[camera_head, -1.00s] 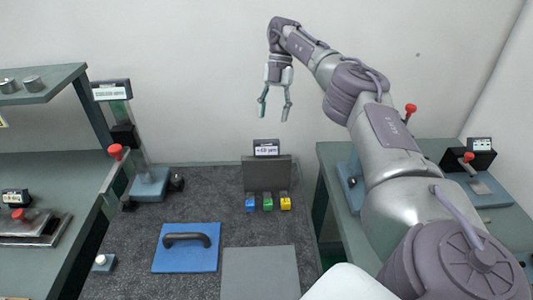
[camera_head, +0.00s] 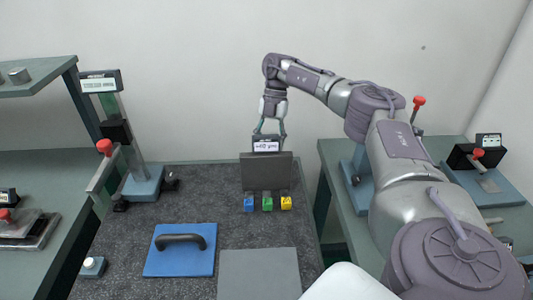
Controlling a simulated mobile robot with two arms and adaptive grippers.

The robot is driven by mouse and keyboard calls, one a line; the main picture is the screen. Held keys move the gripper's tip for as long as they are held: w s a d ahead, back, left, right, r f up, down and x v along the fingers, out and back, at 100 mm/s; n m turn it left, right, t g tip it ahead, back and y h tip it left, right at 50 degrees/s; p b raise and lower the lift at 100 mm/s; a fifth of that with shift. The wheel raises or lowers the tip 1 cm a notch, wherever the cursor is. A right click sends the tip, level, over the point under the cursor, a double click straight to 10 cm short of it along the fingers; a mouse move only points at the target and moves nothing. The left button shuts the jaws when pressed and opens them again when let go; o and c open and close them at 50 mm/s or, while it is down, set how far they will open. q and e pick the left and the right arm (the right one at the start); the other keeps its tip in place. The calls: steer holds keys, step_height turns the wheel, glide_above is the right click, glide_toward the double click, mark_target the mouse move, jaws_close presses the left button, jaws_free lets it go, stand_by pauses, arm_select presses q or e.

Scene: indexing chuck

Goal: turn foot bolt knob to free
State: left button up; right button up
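I cannot tell which part is the foot bolt knob; the small labels are not readable. Red knobs show on the stand at the left (camera_head: 104,147), on the post at the right (camera_head: 418,101), on the black fixture at the far right (camera_head: 478,153) and on the clamp at the lower left (camera_head: 5,215). My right gripper (camera_head: 269,135) hangs pointing down, with its fingers apart and nothing seen between them. Its tips are at the top of the small labelled sign (camera_head: 266,146) above the grey block; contact is not clear. My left gripper is not in view.
The grey block (camera_head: 266,172) has blue (camera_head: 249,204), green (camera_head: 267,203) and yellow (camera_head: 286,202) tabs in front. A blue plate with a black handle (camera_head: 180,262) and a bare grey plate (camera_head: 258,274) lie nearer. Benches stand at both sides.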

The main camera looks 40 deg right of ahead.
steer(key=x, duration=0.5)
steer(key=shift+a+f+p, duration=0.1)
steer(key=shift+f+p, duration=0.2)
steer(key=shift+p, duration=0.05)
jaws_close()
